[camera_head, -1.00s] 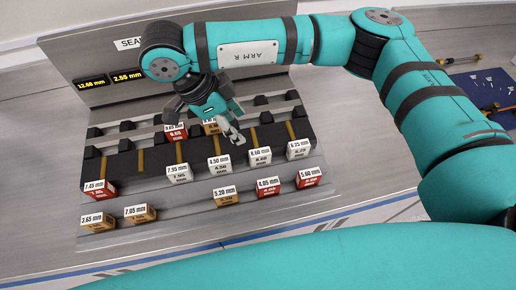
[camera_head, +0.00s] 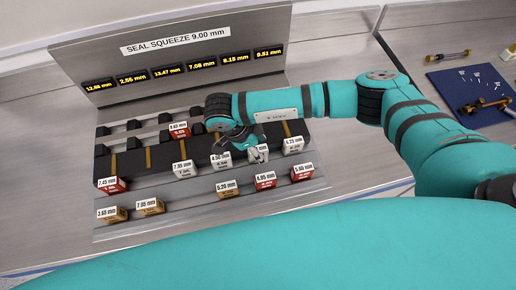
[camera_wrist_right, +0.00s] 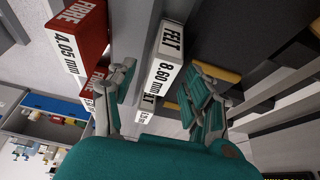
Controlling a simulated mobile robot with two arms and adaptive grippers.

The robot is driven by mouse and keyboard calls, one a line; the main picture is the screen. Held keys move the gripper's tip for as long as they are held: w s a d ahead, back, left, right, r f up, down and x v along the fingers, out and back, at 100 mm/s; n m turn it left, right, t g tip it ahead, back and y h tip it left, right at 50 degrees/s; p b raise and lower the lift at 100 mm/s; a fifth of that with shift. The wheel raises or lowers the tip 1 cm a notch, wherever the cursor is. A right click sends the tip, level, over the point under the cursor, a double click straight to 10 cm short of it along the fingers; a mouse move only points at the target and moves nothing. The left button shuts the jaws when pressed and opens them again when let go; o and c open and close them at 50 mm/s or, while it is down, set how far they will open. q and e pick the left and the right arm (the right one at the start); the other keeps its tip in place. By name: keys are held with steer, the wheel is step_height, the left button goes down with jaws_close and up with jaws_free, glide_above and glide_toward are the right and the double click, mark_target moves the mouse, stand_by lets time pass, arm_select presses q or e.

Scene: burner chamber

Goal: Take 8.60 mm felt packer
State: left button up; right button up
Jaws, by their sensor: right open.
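The 8.60 mm felt packer (camera_wrist_right: 160,69) is a white block with a black-lettered label. In the right wrist view it shows between the two open fingers of my right gripper (camera_wrist_right: 160,92), with no clear grip on it. In the head view the packer (camera_head: 262,149) stands in the middle row of the rack, partly hidden by my right gripper (camera_head: 252,151), which is right over it. I cannot tell whether a finger touches it. My left gripper is not in view.
The 4.50 mm packer (camera_head: 221,162) and 6.25 mm packer (camera_head: 293,145) stand to either side. A red fibre packer (camera_wrist_right: 77,39) is close to the left finger. The rack's lit panel (camera_head: 183,60) rises behind. A blue mat (camera_head: 470,92) with tools lies at right.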

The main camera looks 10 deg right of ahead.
steer(key=shift+d+f, duration=0.1)
steer(key=shift+f, duration=0.15)
jaws_close()
steer(key=shift+r, duration=0.15)
